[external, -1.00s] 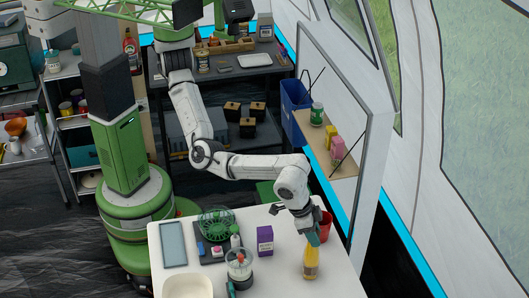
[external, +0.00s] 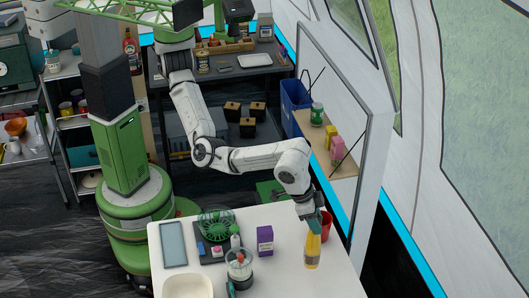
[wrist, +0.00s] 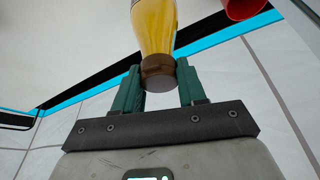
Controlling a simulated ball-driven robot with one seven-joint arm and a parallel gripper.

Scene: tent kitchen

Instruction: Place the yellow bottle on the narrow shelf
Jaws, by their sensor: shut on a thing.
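The yellow bottle (external: 313,253) is at the right part of the white table, upright. My gripper (external: 317,227) is above it, shut on its top. In the wrist view the green fingers of my gripper (wrist: 160,82) are on both sides of the brown cap of the yellow bottle (wrist: 156,28); its lower end is out of that view. Whether the bottle's base touches the table is hard to tell. The narrow shelf (external: 319,149) is a wooden board on the white wall panel, behind and right of my gripper.
A green can (external: 317,114), a yellow item (external: 331,131) and a pink item (external: 337,147) stand on the shelf. A red cup (external: 326,227) is close beside my gripper. A purple box (external: 265,240) and a blender (external: 239,268) stand left on the table (external: 335,285).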

